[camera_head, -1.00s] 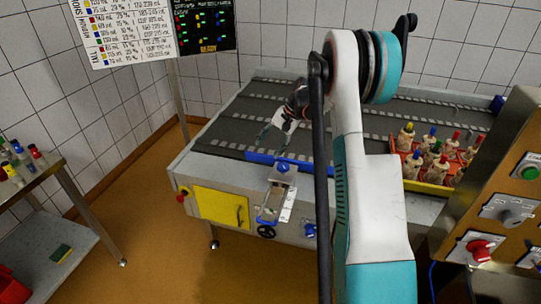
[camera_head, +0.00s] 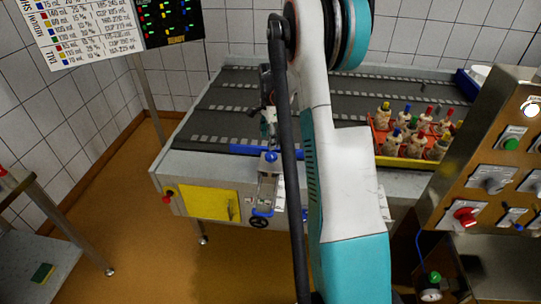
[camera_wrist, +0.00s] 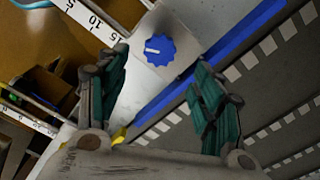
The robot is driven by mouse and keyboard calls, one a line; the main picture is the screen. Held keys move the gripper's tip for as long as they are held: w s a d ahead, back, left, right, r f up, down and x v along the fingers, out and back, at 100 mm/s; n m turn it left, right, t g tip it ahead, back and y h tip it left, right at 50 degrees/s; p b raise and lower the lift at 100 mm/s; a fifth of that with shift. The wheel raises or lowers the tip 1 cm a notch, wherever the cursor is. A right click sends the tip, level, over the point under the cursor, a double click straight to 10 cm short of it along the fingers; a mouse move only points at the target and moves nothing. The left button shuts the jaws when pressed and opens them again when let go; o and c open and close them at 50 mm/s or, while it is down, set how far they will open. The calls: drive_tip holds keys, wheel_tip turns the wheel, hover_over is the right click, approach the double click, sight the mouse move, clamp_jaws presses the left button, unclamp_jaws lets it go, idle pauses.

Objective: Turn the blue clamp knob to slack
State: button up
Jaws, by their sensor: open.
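The blue clamp knob (camera_wrist: 156,47) is a scalloped disc with a white pointer line, set on a pale metal plate. In the wrist view it lies just ahead of and between the fingertips, and its pointer aims to the left. In the head view the knob (camera_head: 271,157) sits on the bracket at the front edge of the conveyor table. My gripper (camera_wrist: 160,68) is open and empty, with one teal-padded finger on each side of the knob's line. In the head view my gripper (camera_head: 268,125) hangs close above the knob, partly behind my arm. I cannot tell contact.
A blue rail (camera_head: 240,149) runs along the table's front edge beside the knob. A ruler scale (camera_wrist: 95,22) lies near the knob. A red crate (camera_head: 378,137) of bottles stands on the right. A control panel (camera_head: 505,160) is far right. A black handwheel (camera_head: 260,223) hangs below the bracket.

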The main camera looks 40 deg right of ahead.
sight(271, 155)
wheel_tip(271, 155, down, 8)
drive_tip(key=shift+r+b, duration=0.1)
drive_tip(key=shift+b, duration=0.95)
drive_tip(key=c, duration=1.1)
